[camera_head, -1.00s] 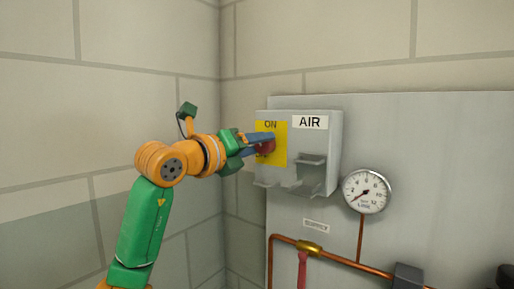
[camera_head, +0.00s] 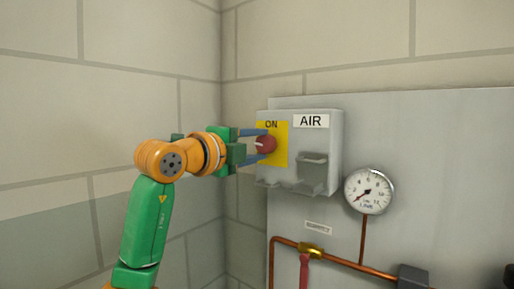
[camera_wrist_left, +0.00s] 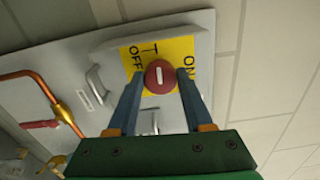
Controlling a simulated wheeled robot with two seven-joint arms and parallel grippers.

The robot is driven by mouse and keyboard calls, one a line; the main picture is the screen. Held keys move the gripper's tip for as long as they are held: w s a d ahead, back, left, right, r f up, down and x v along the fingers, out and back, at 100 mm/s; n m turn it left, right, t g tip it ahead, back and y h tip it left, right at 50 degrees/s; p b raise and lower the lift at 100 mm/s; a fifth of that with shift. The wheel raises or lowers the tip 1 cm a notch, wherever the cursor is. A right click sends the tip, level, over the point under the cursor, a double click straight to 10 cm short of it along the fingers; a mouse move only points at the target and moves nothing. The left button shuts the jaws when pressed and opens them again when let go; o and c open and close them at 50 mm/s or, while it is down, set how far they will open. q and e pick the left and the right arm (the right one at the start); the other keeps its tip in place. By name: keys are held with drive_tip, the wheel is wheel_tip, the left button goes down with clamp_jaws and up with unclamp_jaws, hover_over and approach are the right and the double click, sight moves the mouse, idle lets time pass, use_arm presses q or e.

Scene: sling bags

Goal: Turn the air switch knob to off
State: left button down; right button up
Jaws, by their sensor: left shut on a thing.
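The red round air switch knob (camera_head: 266,145) sits on a yellow plate (camera_head: 280,152) on a grey box labelled AIR. In the left wrist view the knob (camera_wrist_left: 159,77) has a white mark running roughly up and down, between OFF on the left and ON on the right. My left gripper (camera_head: 263,146) is shut on the knob, one blue finger above it and one below in the head view. The left wrist view shows the gripper (camera_wrist_left: 161,77) with a finger on each side of the knob. My right gripper is not in view.
Grey brackets (camera_head: 312,172) stick out of the box just right of the knob. A pressure gauge (camera_head: 368,190) and copper pipe (camera_head: 340,260) with a brass fitting (camera_head: 310,249) are lower right. A block wall (camera_head: 120,60) stands close at left.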

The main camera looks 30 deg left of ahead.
use_arm(q)
drive_tip(key=shift+n, duration=0.5)
drive_tip(key=shift+c, duration=1.5)
unclamp_jaws()
drive_tip(key=s+a+b, duration=0.1)
drive_tip(key=s+b, duration=0.2)
drive_tip(key=s, duration=0.4)
drive_tip(key=shift+b, duration=0.35)
